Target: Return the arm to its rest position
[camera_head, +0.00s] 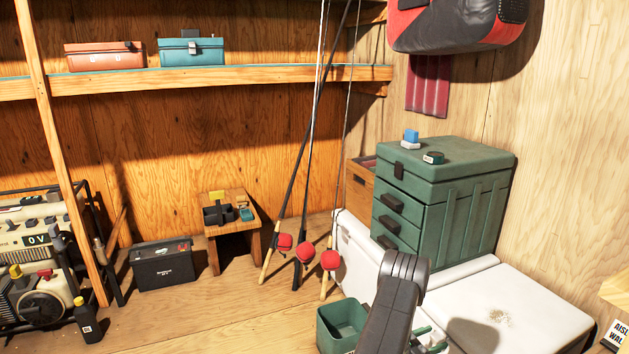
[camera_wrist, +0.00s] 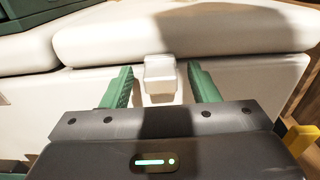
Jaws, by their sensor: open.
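My gripper (camera_wrist: 160,70) is open in the wrist view, with its two green fingers apart. Nothing is held between them. A white latch on the front of the white chest (camera_wrist: 90,110) shows beyond and between the fingers; I cannot tell whether they touch it. In the head view my dark arm rises at the bottom centre, in front of the white chest (camera_head: 540,305). My gripper is mostly hidden there behind the arm.
A green drawer box (camera_head: 480,215) stands on the chest. A green bin (camera_head: 338,322) is beside my arm. Rods with red reels (camera_head: 330,260) lean behind it. A small wooden stool (camera_head: 242,235), a black battery case (camera_head: 163,268) and a generator (camera_head: 35,265) stand left. Floor at lower left centre is clear.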

